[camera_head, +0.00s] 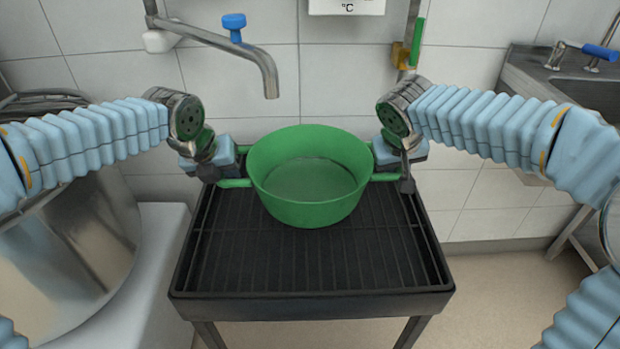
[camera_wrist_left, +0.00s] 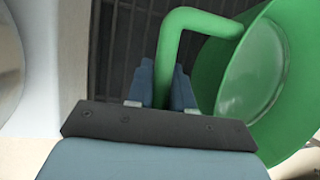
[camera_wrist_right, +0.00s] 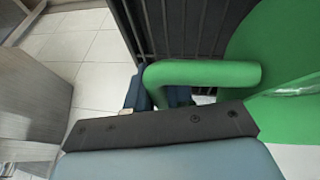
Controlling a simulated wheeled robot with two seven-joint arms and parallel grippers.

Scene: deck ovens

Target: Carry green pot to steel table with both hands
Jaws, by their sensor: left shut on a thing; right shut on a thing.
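The green pot (camera_head: 310,205) is upright over a black slatted stand, and I cannot tell whether it touches the slats. It looks empty. My left gripper (camera_head: 222,172) is shut on the pot's left handle, which shows between the fingers in the left wrist view (camera_wrist_left: 168,70). My right gripper (camera_head: 392,170) is shut on the right handle, which shows between the fingers in the right wrist view (camera_wrist_right: 200,74). I cannot pick out a steel table with certainty.
The black slatted stand (camera_head: 310,305) is under the pot. A faucet (camera_head: 268,75) hangs above and behind it. A large steel vessel (camera_head: 75,240) is at the left. A steel sink counter (camera_head: 540,75) is at the back right. Open floor (camera_head: 510,290) lies right of the stand.

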